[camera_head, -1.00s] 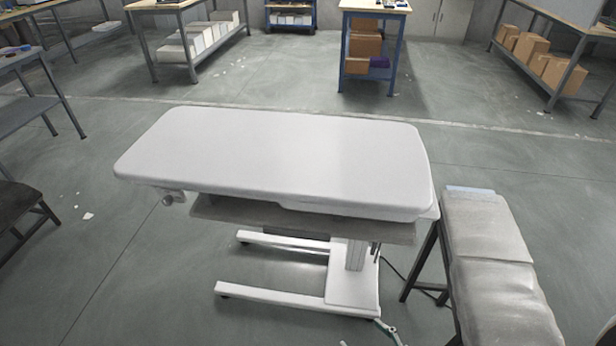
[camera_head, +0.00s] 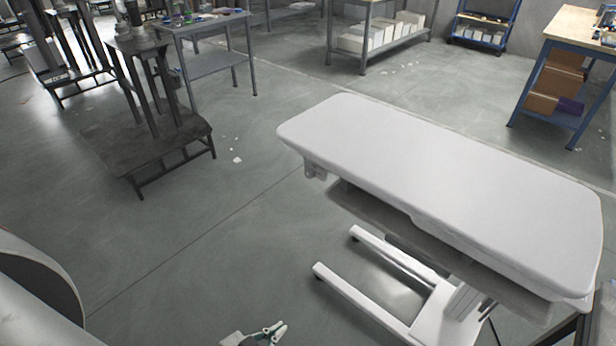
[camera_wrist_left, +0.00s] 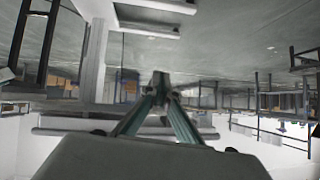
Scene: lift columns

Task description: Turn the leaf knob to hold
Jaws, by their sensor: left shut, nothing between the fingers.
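The white table (camera_head: 440,180) with a rounded top stands on a white column and base at the right of the head view. A small light fitting (camera_head: 315,171) sits under its left end; it may be the leaf knob, but it is too small to tell its setting. My left gripper (camera_head: 278,331) is at the bottom edge of the head view, low in the picture and apart from the table. Its green-grey fingers meet at the tips in the left wrist view (camera_wrist_left: 162,80), with nothing between them. My right gripper is not in view.
A dark low bench (camera_head: 150,150) stands at the left. A grey workbench (camera_head: 215,60) and a blue-framed bench with boxes (camera_head: 560,80) are behind. Open grey floor (camera_head: 220,230) lies left of the table.

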